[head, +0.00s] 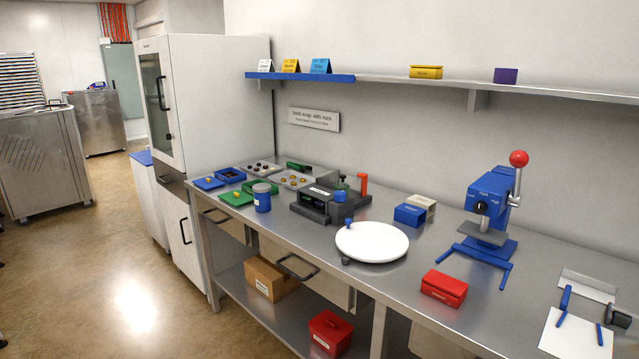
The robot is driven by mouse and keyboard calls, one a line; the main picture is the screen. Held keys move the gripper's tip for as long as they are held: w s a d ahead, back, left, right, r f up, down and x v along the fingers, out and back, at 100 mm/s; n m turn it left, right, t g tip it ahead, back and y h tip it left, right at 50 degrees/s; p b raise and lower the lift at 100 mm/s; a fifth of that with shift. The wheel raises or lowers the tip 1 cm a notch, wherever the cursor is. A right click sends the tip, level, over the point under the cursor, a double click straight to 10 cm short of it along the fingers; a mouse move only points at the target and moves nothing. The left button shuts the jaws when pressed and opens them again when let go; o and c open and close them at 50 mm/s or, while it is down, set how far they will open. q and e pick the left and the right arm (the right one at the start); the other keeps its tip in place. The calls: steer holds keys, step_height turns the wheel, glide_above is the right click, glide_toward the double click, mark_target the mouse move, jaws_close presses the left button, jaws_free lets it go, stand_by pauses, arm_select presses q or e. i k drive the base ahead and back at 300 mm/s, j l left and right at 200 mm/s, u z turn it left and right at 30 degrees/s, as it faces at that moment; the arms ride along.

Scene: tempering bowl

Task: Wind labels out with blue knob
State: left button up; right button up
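A dark grey machine (312,204) with a small front display stands on the steel bench, mid-picture. A blue knob (340,197) sits at its right front, with a white mark on its front. I cannot make out a label strip coming from the machine. A second, smaller blue knob (348,223) stands at the rim of a white round plate (372,241) just in front of the machine. Neither of my grippers shows in this view.
A blue jar (262,198) and green and blue trays stand left of the machine. A blue-and-cream box (410,215), a red box (444,288) and a blue press (490,205) stand to the right. The bench front between the plate and red box is clear.

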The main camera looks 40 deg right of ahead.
mark_target(338, 197)
steer(key=i, duration=2.35)
steer(key=i+j+z, duration=0.1)
steer(key=i+z, duration=0.25)
steer(key=i+j+z, duration=0.2)
steer(key=i+z, duration=0.15)
steer(key=i, duration=0.2)
steer(key=i+j+z, duration=0.35)
steer(key=i+l, duration=0.05)
steer(key=i, duration=0.05)
